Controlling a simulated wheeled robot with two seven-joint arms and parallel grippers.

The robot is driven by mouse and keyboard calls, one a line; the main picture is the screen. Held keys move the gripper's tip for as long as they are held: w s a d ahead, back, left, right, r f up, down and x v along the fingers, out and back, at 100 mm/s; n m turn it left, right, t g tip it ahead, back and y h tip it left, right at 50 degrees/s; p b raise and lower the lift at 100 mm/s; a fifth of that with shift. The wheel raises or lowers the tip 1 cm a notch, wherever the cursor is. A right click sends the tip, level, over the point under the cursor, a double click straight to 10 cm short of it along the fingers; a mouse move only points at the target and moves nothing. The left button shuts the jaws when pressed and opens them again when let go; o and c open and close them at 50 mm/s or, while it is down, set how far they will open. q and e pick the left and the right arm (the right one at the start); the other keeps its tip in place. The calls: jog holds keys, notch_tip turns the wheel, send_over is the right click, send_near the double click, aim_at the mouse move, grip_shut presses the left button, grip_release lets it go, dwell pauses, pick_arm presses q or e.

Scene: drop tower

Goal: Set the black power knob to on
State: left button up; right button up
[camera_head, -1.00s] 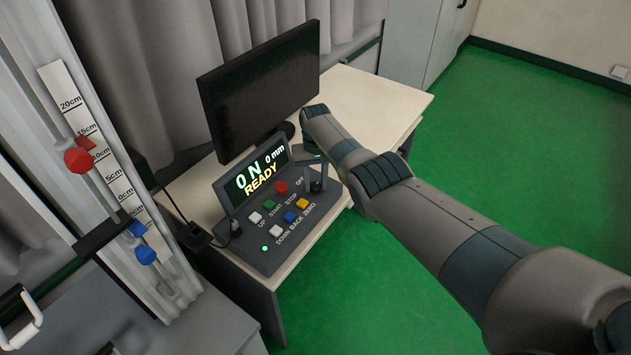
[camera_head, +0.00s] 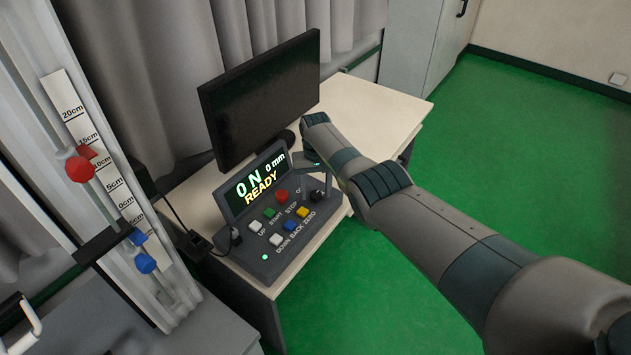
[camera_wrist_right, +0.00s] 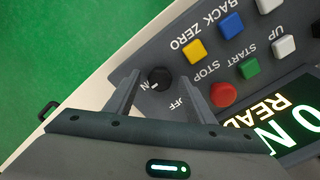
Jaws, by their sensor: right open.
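The black power knob (camera_wrist_right: 158,79) sits on the dark sloping control console (camera_head: 300,240), beside the OFF label and a partly hidden ON label. Its pale mark seems to point toward the ON side. My right gripper (camera_wrist_right: 162,84) is open, with one finger on each side of the knob; I cannot tell whether they touch it. In the head view my right gripper (camera_head: 322,180) is at the console's right end, by the knob (camera_head: 316,195). The display (camera_head: 256,183) is lit and reads 0 N, 0 mm, READY. My left gripper is not in view.
A red button (camera_wrist_right: 223,94) is close to one finger, with yellow, green, blue and white buttons beyond. A black monitor (camera_head: 260,95) stands behind the console on the pale table (camera_head: 385,110). The drop tower with its scale (camera_head: 95,150) is at left. Green floor is clear at right.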

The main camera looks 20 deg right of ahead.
aim_at(316, 193)
jog(key=shift+r, duration=0.15)
jog(key=shift+r+p, duration=0.3)
jog(key=shift+r, duration=0.3)
notch_tip(316, 193, up, 4)
jog(key=shift+r+p, duration=0.2)
jog(key=shift+p, duration=0.15)
notch_tip(316, 193, up, 12)
jog(key=b, duration=0.2)
jog(key=shift+f, duration=0.2)
jog(key=shift+f, duration=0.15)
